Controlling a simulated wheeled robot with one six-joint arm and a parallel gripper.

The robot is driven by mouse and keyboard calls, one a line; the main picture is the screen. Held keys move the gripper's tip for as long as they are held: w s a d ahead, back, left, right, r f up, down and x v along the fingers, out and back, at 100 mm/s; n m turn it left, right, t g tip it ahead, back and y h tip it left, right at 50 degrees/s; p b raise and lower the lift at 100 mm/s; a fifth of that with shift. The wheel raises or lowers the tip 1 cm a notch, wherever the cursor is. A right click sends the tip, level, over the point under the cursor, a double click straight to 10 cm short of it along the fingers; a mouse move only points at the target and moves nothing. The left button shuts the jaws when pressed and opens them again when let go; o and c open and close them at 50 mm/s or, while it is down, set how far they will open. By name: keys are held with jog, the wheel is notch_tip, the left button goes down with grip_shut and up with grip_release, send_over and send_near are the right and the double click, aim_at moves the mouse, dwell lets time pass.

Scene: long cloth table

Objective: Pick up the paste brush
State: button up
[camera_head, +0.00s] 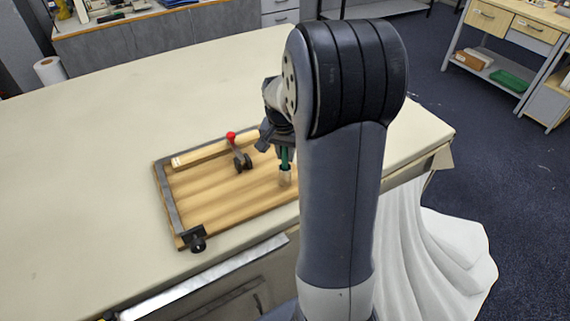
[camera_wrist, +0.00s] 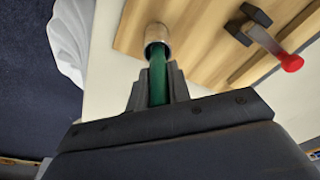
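The paste brush has a green handle (camera_wrist: 157,75) that also shows in the head view (camera_head: 285,156). My gripper (camera_wrist: 157,88) is above the cup, pointing down, with one finger close on each side of the green handle. The fingers look shut on the handle. In the head view my gripper (camera_head: 279,143) is partly hidden by my arm.
The wooden board (camera_head: 220,208) has a dark edge rail and lies near the table's front edge. A pale wooden bar (camera_head: 205,152) and a black clamp with a red knob (camera_head: 231,135) are left of the cup. The cloth table (camera_head: 80,170) is clear to the left.

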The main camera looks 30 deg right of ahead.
grip_shut()
jog(key=shift+r, duration=0.1)
notch_tip(320, 180, up, 10)
jog(key=shift+f+b, duration=0.1)
jog(key=shift+b, duration=0.35)
dwell(0.6)
